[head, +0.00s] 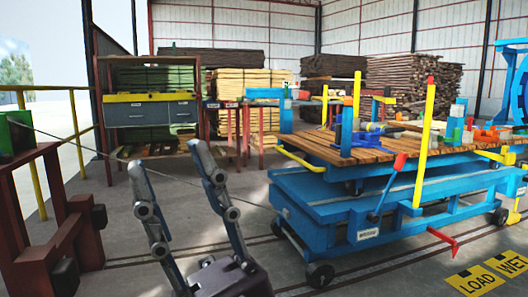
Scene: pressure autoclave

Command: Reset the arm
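My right gripper (167,158) reaches up from the bottom of the head view, left of the middle. Its two grey fingers stand apart with nothing between them, so it is open and empty. It is in front of the floor, left of the blue cart, and looks clear of it. My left gripper is not in view.
A blue wheeled cart (330,205) with a wooden deck (350,152) of coloured parts fills the right. A yellow post (425,140) and a red-handled lever (388,185) stand at its near side. A dark red frame (65,235) with a cable is at left. Floor between is clear.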

